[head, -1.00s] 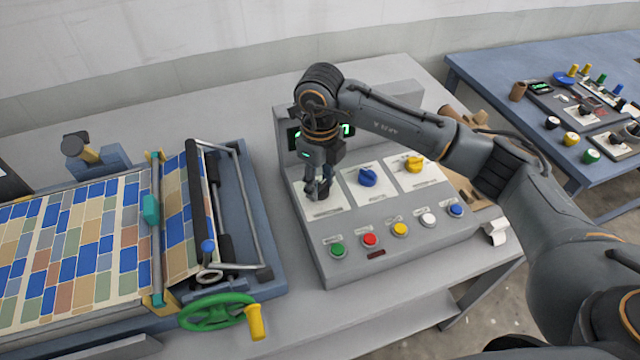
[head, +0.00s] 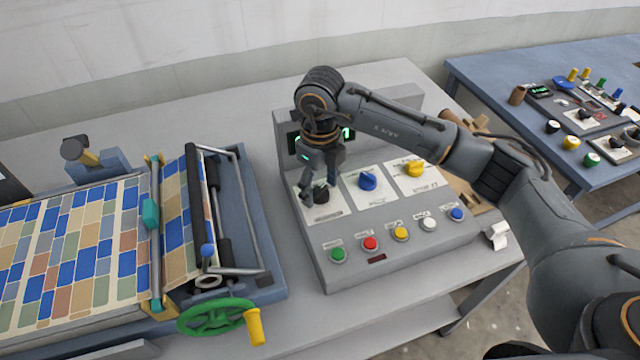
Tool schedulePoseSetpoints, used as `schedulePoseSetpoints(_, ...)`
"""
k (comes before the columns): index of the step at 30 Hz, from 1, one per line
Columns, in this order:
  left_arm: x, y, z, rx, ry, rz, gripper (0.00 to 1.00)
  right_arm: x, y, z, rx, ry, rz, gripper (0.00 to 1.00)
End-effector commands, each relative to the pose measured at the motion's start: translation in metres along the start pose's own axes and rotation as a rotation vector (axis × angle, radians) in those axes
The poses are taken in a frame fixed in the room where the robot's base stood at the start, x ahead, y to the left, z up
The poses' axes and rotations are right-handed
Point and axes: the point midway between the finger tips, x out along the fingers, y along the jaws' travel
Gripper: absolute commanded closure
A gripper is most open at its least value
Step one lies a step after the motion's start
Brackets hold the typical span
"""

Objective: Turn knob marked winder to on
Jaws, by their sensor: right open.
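A grey control panel (head: 400,240) carries three rotary knobs on white plates: a black knob (head: 321,194) at left, a blue knob (head: 368,181) in the middle and a yellow knob (head: 414,168) at right. The labels are too small to read, so I cannot tell which is marked winder. My right gripper (head: 313,188) is open, pointing down just above and beside the black knob. One finger shows left of the knob; the gripper partly hides its plate. Whether they touch is unclear. My left gripper is out of view.
Several push buttons, including a green one (head: 337,254), line the panel's front. Left is a roller machine with a patterned sheet (head: 70,250) and a green handwheel (head: 215,316). A blue table (head: 480,75) with more controls stands at right. My right arm crosses above the panel's right side.

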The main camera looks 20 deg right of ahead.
Motion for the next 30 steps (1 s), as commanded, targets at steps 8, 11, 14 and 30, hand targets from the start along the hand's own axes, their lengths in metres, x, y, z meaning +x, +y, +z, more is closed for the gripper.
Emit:
schedulePoseSetpoints(8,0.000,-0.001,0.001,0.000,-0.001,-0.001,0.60,-0.020,-0.001,0.001,-0.001,-0.003,-0.002,0.39)
schedulePoseSetpoints(11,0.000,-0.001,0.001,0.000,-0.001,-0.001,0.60,-0.041,-0.001,0.001,-0.001,-0.004,-0.003,0.39)
schedulePoseSetpoints(14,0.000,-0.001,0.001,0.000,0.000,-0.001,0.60,-0.063,0.000,0.001,-0.001,-0.004,-0.002,0.39)
schedulePoseSetpoints(30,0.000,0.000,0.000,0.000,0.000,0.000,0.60,-0.120,0.000,0.000,0.000,0.001,0.000,0.39)
